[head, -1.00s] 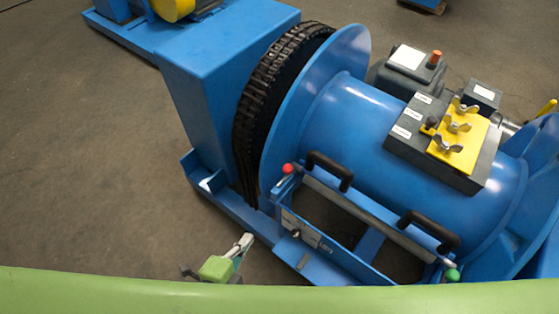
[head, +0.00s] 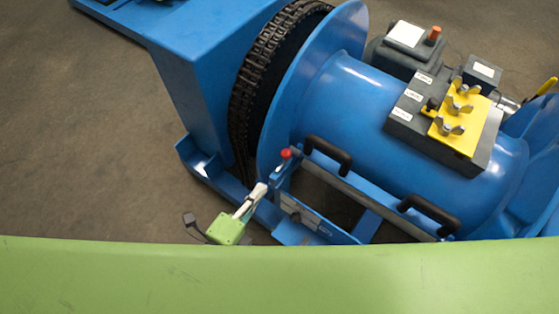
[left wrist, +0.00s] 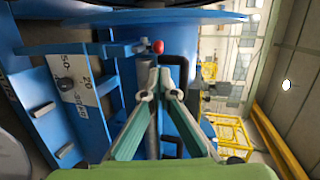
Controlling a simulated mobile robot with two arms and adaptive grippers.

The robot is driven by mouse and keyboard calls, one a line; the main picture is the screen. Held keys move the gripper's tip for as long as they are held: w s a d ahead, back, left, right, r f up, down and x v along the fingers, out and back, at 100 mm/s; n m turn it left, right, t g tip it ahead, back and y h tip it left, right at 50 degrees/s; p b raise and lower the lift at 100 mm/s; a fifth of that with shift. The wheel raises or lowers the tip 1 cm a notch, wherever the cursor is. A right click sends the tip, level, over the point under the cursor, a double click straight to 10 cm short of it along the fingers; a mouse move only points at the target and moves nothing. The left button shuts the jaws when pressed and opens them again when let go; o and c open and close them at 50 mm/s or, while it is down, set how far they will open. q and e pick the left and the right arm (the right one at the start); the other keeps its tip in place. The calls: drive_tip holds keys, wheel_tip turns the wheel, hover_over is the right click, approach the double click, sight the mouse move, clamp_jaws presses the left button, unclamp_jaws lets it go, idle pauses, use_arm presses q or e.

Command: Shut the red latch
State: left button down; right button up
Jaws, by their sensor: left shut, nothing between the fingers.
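The red latch (head: 286,154) is a small red knob at the left end of the blue frame beside the drum. In the left wrist view the red knob (left wrist: 158,46) shows just beyond my fingertips, close to the blue frame's upper bar. My left gripper (head: 260,190) is shut and empty. It is just below and to the left of the red knob, apart from it in the head view. In the left wrist view my left gripper's fingers (left wrist: 157,75) point toward the knob. My right gripper is not in view.
Two black handles (head: 328,155) stand on the frame's top bar. A blue drum (head: 360,110) with a black chain (head: 255,80) lies behind it. A dark box with yellow plate (head: 460,125) sits on the drum. The floor (head: 80,150) at left is clear.

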sight(289, 153)
use_arm(q)
drive_tip(key=b+x, duration=0.1)
drive_tip(key=x, duration=1.1)
drive_tip(key=shift+w, duration=0.1)
drive_tip(key=w+d, duration=0.1)
drive_tip(key=w, duration=0.1)
drive_tip(key=w+d, duration=0.1)
drive_tip(key=shift+w+d, duration=0.3)
drive_tip(key=shift+w, duration=0.05)
drive_tip(key=shift+r, duration=0.1)
